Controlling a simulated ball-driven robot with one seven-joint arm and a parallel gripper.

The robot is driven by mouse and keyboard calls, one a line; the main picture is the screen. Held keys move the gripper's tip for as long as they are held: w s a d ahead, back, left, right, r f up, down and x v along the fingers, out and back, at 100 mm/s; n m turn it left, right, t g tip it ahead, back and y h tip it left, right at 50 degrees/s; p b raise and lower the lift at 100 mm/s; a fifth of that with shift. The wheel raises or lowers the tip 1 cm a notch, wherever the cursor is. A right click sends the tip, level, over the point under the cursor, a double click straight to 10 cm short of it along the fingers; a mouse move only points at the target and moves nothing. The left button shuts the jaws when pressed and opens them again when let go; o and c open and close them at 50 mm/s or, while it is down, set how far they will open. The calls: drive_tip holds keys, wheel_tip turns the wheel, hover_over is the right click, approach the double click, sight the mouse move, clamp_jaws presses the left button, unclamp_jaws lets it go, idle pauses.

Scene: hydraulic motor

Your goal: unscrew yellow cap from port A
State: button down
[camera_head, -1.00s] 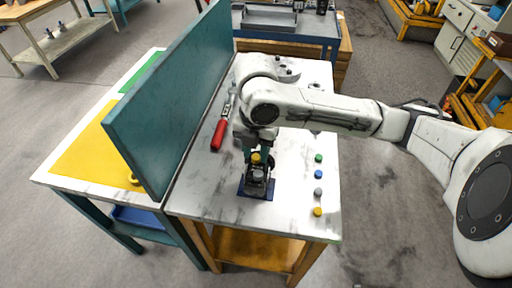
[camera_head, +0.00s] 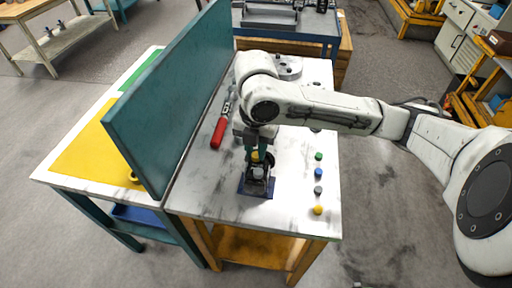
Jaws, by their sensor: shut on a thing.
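The hydraulic motor (camera_head: 258,174) stands on a dark blue base plate (camera_head: 250,192) near the front of the white table. The yellow cap (camera_head: 255,157) shows at the top of the motor, on its far side. My gripper (camera_head: 254,155) points down from above and is shut on the yellow cap. The fingers partly hide the cap and the far side of the motor. Port A's marking is too small to read.
A row of green (camera_head: 319,156), blue (camera_head: 318,174), grey (camera_head: 318,190) and yellow (camera_head: 318,210) caps lies right of the motor. A red-handled tool (camera_head: 218,134) lies to the left, beside the tall teal panel (camera_head: 170,100). The front of the table is clear.

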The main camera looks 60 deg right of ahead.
drive_tip(key=n+b, duration=0.2)
drive_tip(key=n, duration=0.2)
drive_tip(key=shift+f, duration=0.1)
drive_tip(key=shift+n, duration=0.8)
drive_tip(key=shift+n+b, duration=0.8)
drive_tip(key=shift+n, duration=0.3)
drive_tip(key=n, duration=0.2)
drive_tip(key=shift+n+b, duration=0.3)
drive_tip(key=c, duration=1.2)
unclamp_jaws()
